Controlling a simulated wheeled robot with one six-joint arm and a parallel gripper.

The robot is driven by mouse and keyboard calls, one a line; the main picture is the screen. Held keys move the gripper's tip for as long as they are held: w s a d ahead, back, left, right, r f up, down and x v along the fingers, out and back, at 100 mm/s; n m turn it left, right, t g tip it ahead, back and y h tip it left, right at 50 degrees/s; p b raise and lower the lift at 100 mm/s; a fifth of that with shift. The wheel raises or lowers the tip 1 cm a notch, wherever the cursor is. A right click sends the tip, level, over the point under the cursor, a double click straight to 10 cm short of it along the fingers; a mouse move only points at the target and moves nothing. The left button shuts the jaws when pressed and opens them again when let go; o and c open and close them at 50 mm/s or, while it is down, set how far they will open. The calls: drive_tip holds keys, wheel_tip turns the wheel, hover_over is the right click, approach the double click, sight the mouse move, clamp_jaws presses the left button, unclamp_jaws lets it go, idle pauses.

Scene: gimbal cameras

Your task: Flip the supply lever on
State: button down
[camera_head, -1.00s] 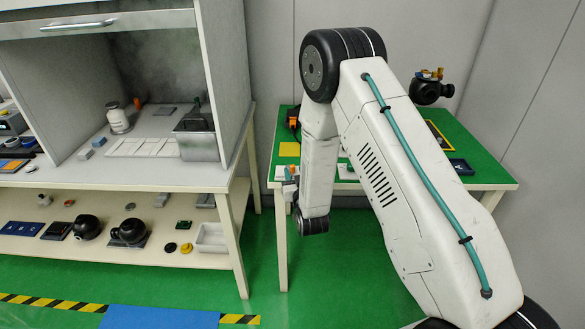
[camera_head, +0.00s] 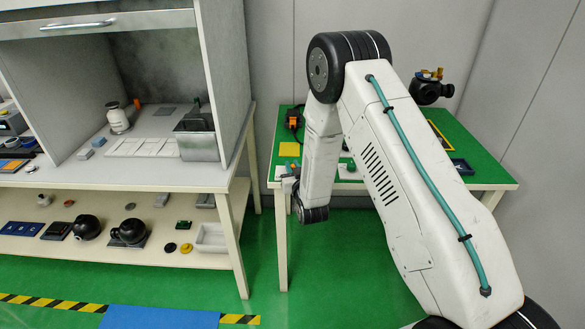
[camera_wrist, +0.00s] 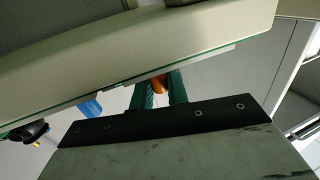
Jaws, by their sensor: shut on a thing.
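In the wrist view the two green fingers of my gripper (camera_wrist: 161,95) are closed around an orange piece (camera_wrist: 159,83), which looks like the lever's handle. Only a small part of it shows between the fingers, just below a pale slab edge (camera_wrist: 130,60). Whether it is on or off cannot be told. In the head view my gripper (camera_head: 289,186) is at the front left edge of the green-topped table (camera_head: 398,170). It is small there and partly hidden by my wrist, and the lever cannot be made out.
An orange device (camera_head: 293,119) and a yellow square (camera_head: 289,149) lie on the table's left side. A dark blue tray (camera_head: 461,167) is at its right. A white bench with a hood (camera_head: 225,90) stands to the left, with a narrow gap between. The wrist view shows a blue piece (camera_wrist: 90,107).

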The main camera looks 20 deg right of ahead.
drive_tip(key=shift+n+y, duration=0.4)
drive_tip(key=shift+y, duration=0.2)
drive_tip(key=c, duration=1.4)
unclamp_jaws()
drive_tip(key=shift+d, duration=0.1)
drive_tip(key=shift+c, duration=0.2)
drive_tip(key=s, duration=0.7)
drive_tip(key=shift+s, duration=0.4)
drive_tip(key=shift+d, duration=0.1)
